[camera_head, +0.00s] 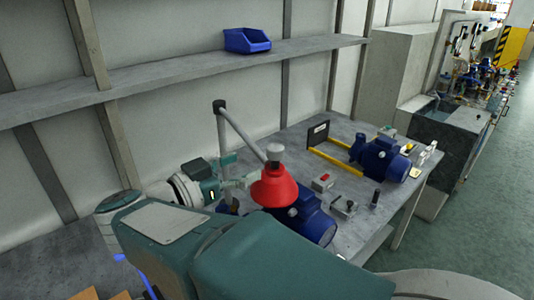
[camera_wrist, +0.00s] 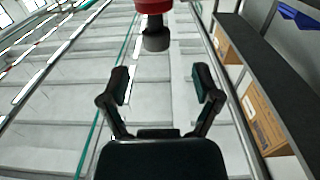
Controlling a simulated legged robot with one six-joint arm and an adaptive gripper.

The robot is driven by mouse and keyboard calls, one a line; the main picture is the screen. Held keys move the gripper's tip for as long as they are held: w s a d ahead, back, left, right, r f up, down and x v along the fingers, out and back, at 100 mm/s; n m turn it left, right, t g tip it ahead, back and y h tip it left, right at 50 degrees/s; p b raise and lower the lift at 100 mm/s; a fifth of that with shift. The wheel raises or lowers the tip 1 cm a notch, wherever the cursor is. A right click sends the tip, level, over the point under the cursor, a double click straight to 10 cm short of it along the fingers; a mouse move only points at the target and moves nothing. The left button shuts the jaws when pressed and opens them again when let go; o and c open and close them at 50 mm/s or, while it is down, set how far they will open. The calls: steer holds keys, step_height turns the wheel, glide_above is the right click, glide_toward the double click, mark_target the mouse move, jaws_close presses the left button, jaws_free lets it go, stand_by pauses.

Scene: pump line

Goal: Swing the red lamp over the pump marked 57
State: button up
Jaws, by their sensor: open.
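The red lamp (camera_head: 274,188) hangs from a grey swing arm (camera_head: 243,133) on a post at the back of the bench. A grey knob (camera_head: 275,152) tops its shade. It hangs in front of and above a near blue pump (camera_head: 316,226), partly hiding it. A second blue pump (camera_head: 381,158) stands further right. No number 57 is legible on either. My gripper (camera_head: 246,180) is open and empty, just left of the lamp. In the wrist view, the open fingers (camera_wrist: 162,84) frame empty space; the knob (camera_wrist: 156,39) and red shade (camera_wrist: 153,6) show beyond the fingertips, apparently apart from them.
The bench (camera_head: 335,198) carries a yellow-armed bracket with a label plate (camera_head: 318,133), a small box with a red top (camera_head: 323,182) and small fittings. A shelf (camera_head: 190,72) with a blue bin (camera_head: 247,40) runs along the wall. The green floor at right is clear.

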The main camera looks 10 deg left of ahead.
steer(key=v, duration=0.4)
steer(key=shift+s+a, duration=0.15)
steer(key=w+d+r+t+y, duration=0.1)
steer(key=w+d+r+y, duration=0.1)
steer(key=w, duration=0.1)
steer(key=w+d+r+n+t+y, duration=0.1)
steer(key=w+d+r+t+y, duration=0.1)
steer(key=w+y, duration=0.1)
steer(key=w+d+r+n+t+y, duration=0.1)
steer(key=w+d+r+y, duration=0.1)
steer(key=w, duration=0.2)
steer(key=shift+w+r+y, duration=0.2)
steer(key=shift+w+y, duration=0.2)
steer(key=d+n+y, duration=0.5)
steer(key=y, duration=0.2)
steer(key=s+d+f+g+h, duration=0.4)
steer(key=s+d+f+g, duration=0.9)
steer(key=s+d+f, duration=0.6)
steer(key=d+f, duration=0.1)
steer(key=d, duration=0.2)
steer(key=shift+s+d, duration=0.2)
steer(key=shift+s, duration=0.1)
